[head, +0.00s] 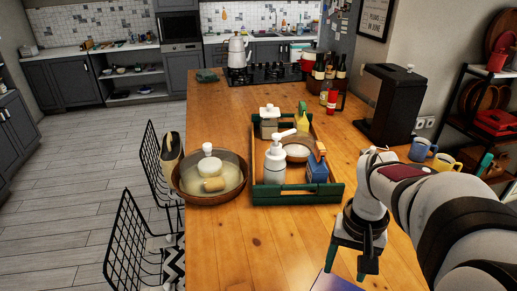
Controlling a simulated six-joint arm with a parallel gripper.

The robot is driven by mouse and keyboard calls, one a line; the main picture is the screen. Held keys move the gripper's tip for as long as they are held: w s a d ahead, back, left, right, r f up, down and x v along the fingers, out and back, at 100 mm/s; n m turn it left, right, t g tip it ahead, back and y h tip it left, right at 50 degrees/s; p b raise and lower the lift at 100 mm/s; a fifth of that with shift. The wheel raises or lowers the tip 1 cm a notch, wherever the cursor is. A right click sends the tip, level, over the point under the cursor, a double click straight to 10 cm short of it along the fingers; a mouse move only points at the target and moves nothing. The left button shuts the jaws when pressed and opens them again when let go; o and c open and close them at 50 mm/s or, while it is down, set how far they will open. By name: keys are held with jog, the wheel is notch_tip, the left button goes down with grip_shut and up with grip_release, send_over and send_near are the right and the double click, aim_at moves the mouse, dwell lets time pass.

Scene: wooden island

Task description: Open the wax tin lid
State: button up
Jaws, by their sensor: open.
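I cannot make out a wax tin or its lid for certain. My gripper (350,262) points down over the near right part of the wooden island (250,250), its fingers apart with only wood visible between them. A green-rimmed wooden tray (297,195) stands on the island, left of and beyond my gripper. It holds a white pump bottle (275,160), a glass jar with a pale lid (269,122), a bowl of white stuff (297,152), a blue item (317,170) and a yellow bottle (302,120).
A wide brown basin (210,192) with pale items stands left of the tray. A black machine (392,100) and mugs (420,149) stand at right. Bare wood lies in front of the tray.

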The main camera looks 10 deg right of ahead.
notch_tip(320, 180, down, 16)
jog(key=shift+d+r, duration=0.1)
jog(key=shift+d, duration=0.05)
grip_shut()
dwell(0.3)
dwell(1.1)
